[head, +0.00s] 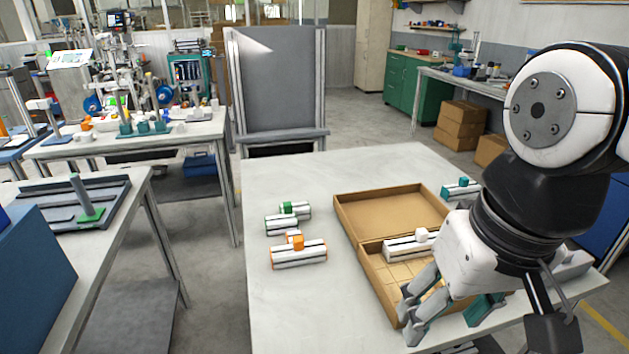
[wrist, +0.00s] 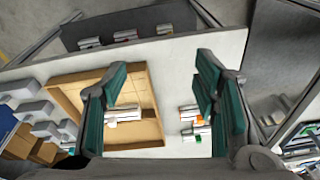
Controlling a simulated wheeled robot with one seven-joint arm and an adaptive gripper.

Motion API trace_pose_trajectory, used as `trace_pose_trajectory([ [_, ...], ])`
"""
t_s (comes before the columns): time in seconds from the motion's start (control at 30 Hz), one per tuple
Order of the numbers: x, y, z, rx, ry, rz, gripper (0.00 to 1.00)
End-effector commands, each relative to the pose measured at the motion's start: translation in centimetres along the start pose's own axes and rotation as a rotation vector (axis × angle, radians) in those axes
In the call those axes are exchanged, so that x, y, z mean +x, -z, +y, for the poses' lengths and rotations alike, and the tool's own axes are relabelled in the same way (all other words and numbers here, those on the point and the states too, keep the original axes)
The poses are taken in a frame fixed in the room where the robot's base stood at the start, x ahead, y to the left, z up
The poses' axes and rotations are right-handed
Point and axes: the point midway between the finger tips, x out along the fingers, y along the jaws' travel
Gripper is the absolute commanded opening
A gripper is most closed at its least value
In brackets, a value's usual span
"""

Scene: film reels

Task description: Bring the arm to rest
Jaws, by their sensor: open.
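My gripper (head: 440,316) is at the right of the head view, over the near part of an open cardboard box (head: 347,228). Its teal-padded fingers stand wide apart with nothing between them in the wrist view (wrist: 162,70). My arm is bent, coming in from the right. A grey-white piece with a white knob (head: 422,236) lies at the box, partly hidden behind my gripper; it also shows in the wrist view (wrist: 124,115). Whether the fingers touch the box cannot be told.
Left of the box, pieces with green (head: 287,208) and orange (head: 298,243) knobs lie on the white table (head: 310,310). A teal-knobbed piece (head: 461,187) lies beyond the box. The table's front left is clear. A grey panelled stand (head: 279,85) is behind the table.

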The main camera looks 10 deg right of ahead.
Motion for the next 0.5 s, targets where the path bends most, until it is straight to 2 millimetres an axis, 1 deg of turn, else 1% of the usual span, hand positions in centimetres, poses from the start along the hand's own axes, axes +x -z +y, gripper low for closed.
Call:
trace_pose_trajectory([
  [0.03,0.1,-0.9,-0.2,-0.047,-0.002,0.012,0.55],
  [0.1,0.2,-1.7,-0.2,-0.093,-0.006,0.020,0.55],
  [0.2,0.3,-2.2,-0.3,-0.123,-0.010,0.024,0.55],
  [0.5,0.2,-2.2,-0.3,-0.126,-0.010,0.025,0.55],
])
